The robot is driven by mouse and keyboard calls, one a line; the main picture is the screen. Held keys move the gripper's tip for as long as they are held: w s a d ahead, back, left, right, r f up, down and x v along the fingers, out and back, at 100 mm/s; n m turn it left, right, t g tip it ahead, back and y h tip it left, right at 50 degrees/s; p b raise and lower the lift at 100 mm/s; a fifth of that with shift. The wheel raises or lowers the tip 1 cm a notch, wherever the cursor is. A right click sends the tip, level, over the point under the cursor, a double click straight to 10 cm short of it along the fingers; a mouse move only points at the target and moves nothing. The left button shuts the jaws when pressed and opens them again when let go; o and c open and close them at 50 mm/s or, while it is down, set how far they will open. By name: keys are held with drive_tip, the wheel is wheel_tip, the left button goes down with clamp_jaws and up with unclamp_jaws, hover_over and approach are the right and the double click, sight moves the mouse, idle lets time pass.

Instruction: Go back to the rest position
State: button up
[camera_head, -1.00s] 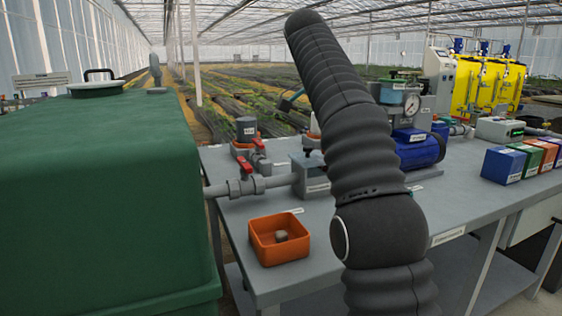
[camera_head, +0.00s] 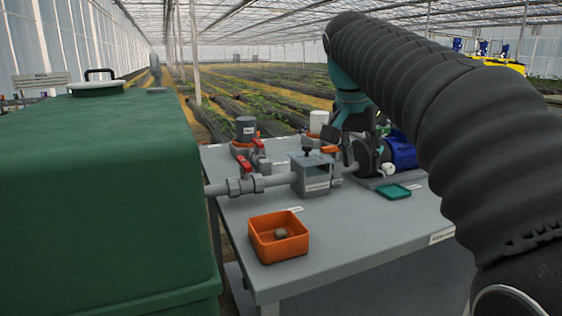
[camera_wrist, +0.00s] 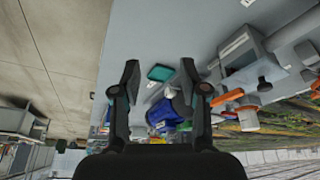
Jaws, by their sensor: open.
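My gripper (camera_wrist: 160,67) is open in the wrist view, with its two dark fingers apart and nothing held between them. A small teal tray (camera_wrist: 160,73) shows beyond the gap, lying on the bench. In the head view my dark ribbed arm crosses from the lower right to the top middle, then bends down at its teal-marked wrist over the back of the bench. My gripper's fingers cannot be made out clearly there against the dark pump parts. The teal tray also shows in the head view (camera_head: 394,192), right of the valve box.
An orange bin (camera_head: 279,246) with a small grey piece (camera_head: 281,233) stands at the grey bench's (camera_head: 350,230) front left. Pipework with red-handled valves (camera_head: 244,168) and a grey box (camera_head: 312,175) stands behind it. A large green tank (camera_head: 100,200) fills the left.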

drive_tip(key=s+f+n+t+y, duration=0.2)
drive_tip(key=s+f+n, duration=0.5)
drive_tip(key=s+f, duration=1.5)
drive_tip(key=shift+s+d+f+y, duration=0.2)
drive_tip(key=shift+s+f+y, duration=0.2)
drive_tip(key=shift+f, duration=0.3)
